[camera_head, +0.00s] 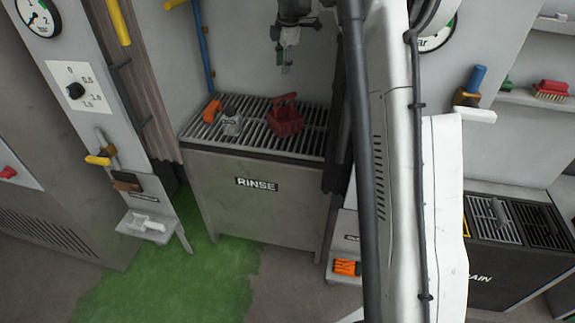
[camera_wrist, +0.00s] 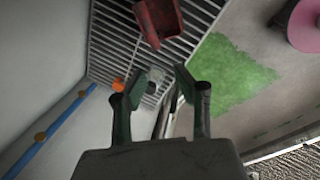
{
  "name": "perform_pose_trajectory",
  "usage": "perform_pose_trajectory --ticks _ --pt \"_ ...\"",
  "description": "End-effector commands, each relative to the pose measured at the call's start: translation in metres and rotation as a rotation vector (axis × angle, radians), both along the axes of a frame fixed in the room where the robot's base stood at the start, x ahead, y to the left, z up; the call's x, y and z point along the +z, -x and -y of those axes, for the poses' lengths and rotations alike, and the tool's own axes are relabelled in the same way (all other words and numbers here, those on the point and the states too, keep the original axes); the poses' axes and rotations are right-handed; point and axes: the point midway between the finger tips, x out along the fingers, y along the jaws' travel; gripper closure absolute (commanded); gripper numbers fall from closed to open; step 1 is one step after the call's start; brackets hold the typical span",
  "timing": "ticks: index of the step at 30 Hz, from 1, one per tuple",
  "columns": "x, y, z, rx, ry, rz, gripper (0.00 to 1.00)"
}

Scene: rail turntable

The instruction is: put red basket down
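The red basket (camera_head: 287,121) stands on the slatted top of the rinse station (camera_head: 248,205), toward its right side. In the wrist view the basket (camera_wrist: 161,20) shows at the top edge, partly cut off and apart from the fingers. My gripper (camera_head: 287,68) hangs above the basket, with clear space between them. In the wrist view its two fingertips (camera_wrist: 156,80) stand apart with nothing held between them, so it is open.
A white-grey container (camera_head: 232,121) and an orange item (camera_head: 211,110) stand left of the basket on the slats. A drain station (camera_head: 505,255) is at the right. Green floor (camera_head: 165,275) lies in front. My white arm blocks the middle right.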

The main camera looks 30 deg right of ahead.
Motion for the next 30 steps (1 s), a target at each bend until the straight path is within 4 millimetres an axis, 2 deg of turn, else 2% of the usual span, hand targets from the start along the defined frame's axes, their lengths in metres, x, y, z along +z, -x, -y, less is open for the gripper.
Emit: perform_pose_trajectory --ticks 1,6,15,23,30 --pt "0.013 0.014 -0.013 -0.042 -0.007 0.011 0.71" --pt "0.045 0.056 -0.047 -0.202 -0.04 0.051 0.71" --pt "0.082 0.142 -0.102 -0.477 -0.122 0.125 0.71" --pt "0.09 0.224 -0.143 -0.709 -0.215 0.187 0.71" --pt "0.079 0.301 -0.173 -0.916 -0.32 0.238 0.71"
